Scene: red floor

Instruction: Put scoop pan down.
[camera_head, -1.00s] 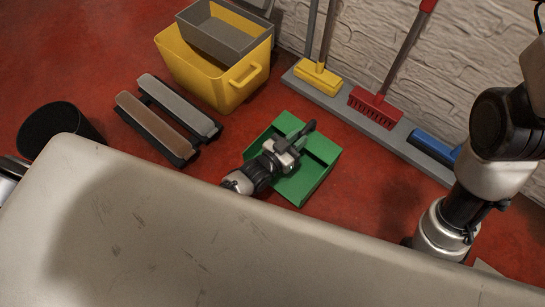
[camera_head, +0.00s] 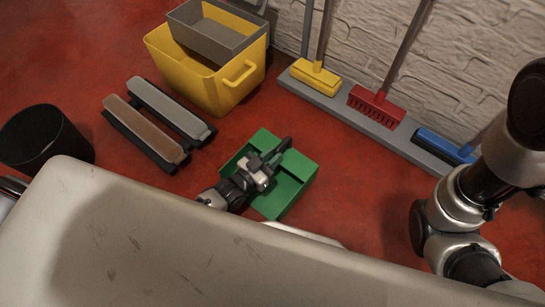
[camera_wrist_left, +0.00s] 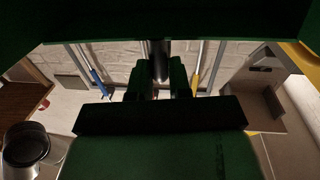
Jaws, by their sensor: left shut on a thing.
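The green scoop pan (camera_head: 295,165) shows in the head view, right of centre, low over or on the red floor; I cannot tell whether it touches the floor. My left gripper (camera_head: 272,162) is shut on the pan and partly covers it, with the arm coming in from the lower left. In the left wrist view, the pan's dark green surfaces (camera_wrist_left: 160,155) fill the bottom and top of the picture. The pan's handle is hard to make out behind the gripper. My right arm shows at the right, but its gripper is out of view.
A yellow bin (camera_head: 200,84) with a grey tray (camera_head: 245,48) stands at the back. Two long brushes (camera_head: 145,130) lie left of the pan, and a black bucket (camera_head: 45,140) is at far left. A grey rack (camera_head: 345,113) with brooms lines the wall.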

